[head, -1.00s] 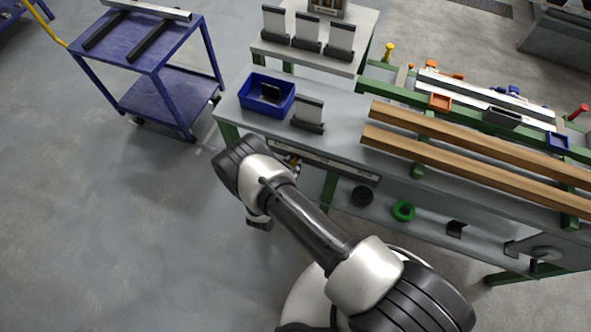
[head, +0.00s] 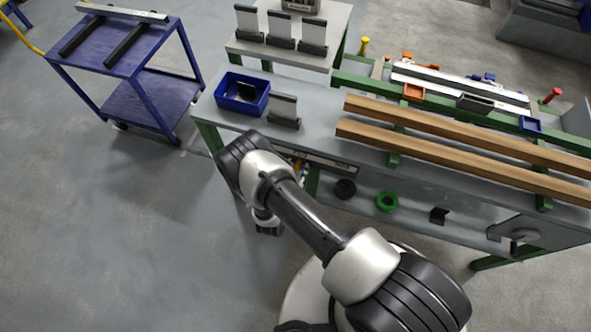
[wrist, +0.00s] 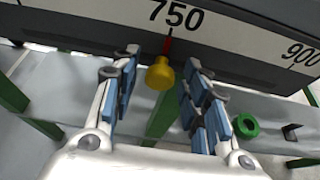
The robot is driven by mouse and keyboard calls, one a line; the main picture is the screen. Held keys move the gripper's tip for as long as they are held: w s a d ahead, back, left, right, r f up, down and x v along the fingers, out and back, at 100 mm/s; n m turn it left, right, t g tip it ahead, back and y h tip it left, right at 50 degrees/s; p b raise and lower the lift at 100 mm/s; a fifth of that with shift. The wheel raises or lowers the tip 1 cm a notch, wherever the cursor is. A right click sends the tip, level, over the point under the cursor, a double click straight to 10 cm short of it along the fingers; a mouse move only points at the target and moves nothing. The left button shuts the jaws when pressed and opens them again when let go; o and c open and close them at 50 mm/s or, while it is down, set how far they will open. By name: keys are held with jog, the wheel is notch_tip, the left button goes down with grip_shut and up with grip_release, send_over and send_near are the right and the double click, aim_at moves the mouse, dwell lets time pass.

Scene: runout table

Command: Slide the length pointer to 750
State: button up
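The length scale (wrist: 100,14) is a pale strip on a dark rail, with 750 and 900 printed on it. The red pointer (wrist: 167,46) stands just under the 750 mark, lined up with its tick or very close to it. Its yellow knob (wrist: 160,74) sticks out toward my wrist camera. My gripper (wrist: 161,62) is open, one finger on each side of the knob, with a visible gap at both sides. In the head view the scale (head: 335,165) runs along the table's front edge, partly hidden by my arm.
The runout table (head: 320,97) carries a blue bin (head: 242,93), a grey bracket (head: 284,111) and two long wooden bars (head: 450,152). Below are a green ring (head: 387,202) and a black ring (head: 345,188). A blue cart (head: 120,62) stands left; the floor in front is clear.

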dwell(0.3)
jog(key=v, duration=1.2)
jog(key=shift+w+r, duration=0.1)
